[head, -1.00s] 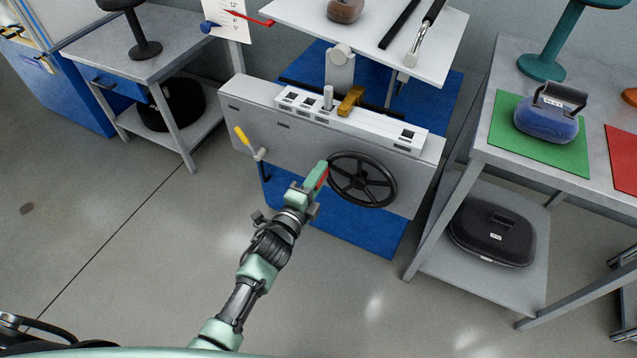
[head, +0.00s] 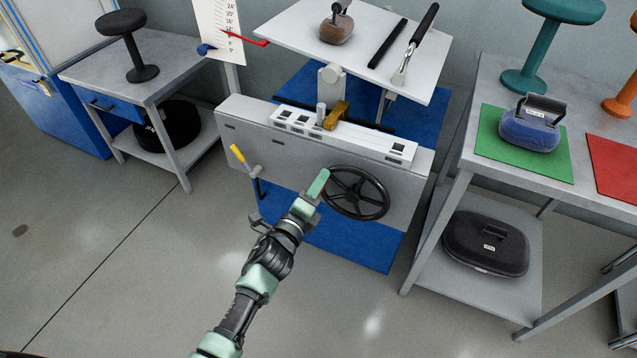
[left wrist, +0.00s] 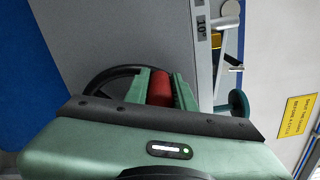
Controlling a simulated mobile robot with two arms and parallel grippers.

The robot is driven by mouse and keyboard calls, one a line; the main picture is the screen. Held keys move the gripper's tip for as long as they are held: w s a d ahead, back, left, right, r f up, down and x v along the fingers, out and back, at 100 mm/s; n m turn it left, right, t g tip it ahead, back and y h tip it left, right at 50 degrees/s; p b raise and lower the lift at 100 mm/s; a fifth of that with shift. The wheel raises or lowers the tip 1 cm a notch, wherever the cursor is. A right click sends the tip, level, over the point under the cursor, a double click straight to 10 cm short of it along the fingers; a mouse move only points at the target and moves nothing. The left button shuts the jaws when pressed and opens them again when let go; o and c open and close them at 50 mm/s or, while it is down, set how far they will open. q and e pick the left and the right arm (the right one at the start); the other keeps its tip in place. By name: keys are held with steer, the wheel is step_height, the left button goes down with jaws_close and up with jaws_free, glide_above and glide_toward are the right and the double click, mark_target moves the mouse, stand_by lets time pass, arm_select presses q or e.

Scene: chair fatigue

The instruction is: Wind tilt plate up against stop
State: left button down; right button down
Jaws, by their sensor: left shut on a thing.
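The white tilt plate (head: 372,45) stands on a post above the grey machine body (head: 225,120), its surface sloping in the head view. A black spoked handwheel (head: 357,193) is on the machine's front and also shows in the left wrist view (left wrist: 108,78). My left gripper (head: 319,184) is at the wheel's left rim, shut on the red wheel handle (left wrist: 160,88), which lies between its green fingers in the left wrist view. The handle is hidden in the head view. A red pointer (head: 250,38) lies across the white angle scale (head: 222,22). My right gripper is not visible.
A brown weight (head: 337,30), a black bar (head: 387,43) and a long-handled tool (head: 414,45) lie on the plate. A yellow-handled lever (head: 238,155) is left of the wheel. Tables stand on both sides. The floor in front is clear.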

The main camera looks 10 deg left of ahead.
arm_select(q)
steer(key=c, duration=1.2)
jaws_free()
steer(key=shift+s, duration=0.35)
steer(key=v, duration=0.7)
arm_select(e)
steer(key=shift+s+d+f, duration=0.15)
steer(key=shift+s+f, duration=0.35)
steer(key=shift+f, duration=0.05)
